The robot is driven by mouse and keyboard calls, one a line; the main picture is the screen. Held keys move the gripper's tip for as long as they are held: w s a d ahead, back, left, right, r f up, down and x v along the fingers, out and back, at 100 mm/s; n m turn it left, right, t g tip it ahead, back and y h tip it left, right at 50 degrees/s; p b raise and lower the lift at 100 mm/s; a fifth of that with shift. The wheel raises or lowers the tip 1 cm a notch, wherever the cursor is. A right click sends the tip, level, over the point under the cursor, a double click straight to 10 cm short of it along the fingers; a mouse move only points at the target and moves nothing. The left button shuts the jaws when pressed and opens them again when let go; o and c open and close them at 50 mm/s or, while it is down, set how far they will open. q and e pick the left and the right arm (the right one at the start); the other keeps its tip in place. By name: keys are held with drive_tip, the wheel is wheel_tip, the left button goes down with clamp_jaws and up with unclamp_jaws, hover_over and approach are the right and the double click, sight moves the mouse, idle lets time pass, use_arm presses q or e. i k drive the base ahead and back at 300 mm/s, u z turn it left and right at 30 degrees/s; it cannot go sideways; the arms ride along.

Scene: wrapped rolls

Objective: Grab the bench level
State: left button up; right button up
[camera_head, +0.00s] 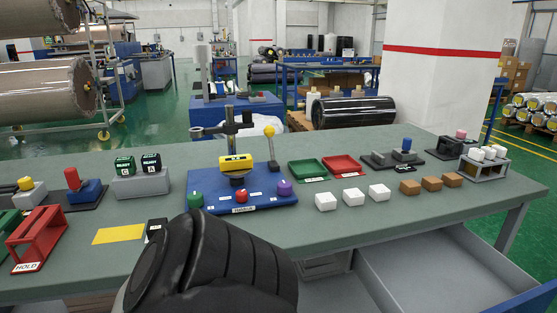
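A yellow block with a dark label (237,161), which may be the bench level, sits on a dark round mount on a blue base plate (242,197) at the middle of the bench. I cannot read its label. A black ribbed part of my own arm fills the bottom middle, in front of the bench's near edge; I cannot tell which arm it is. Neither gripper's fingers show.
The grey-green bench (340,225) also carries a red HOLD stand (37,238), a yellow mat (119,235), green (307,168) and red (343,165) trays, white blocks (352,197) and brown blocks (432,183). A post and a yellow-knobbed lever (270,145) rise behind the yellow block. A grey drawer (430,262) stands open.

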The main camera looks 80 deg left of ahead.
sight(232, 162)
drive_tip(key=i, duration=0.2)
drive_tip(key=u, duration=2.8)
drive_tip(key=i, duration=0.4)
drive_tip(key=u, duration=0.1)
drive_tip(key=k, duration=0.9)
drive_tip(key=u, duration=1.7)
drive_tip(key=i, duration=1.25)
drive_tip(key=z, duration=1.05)
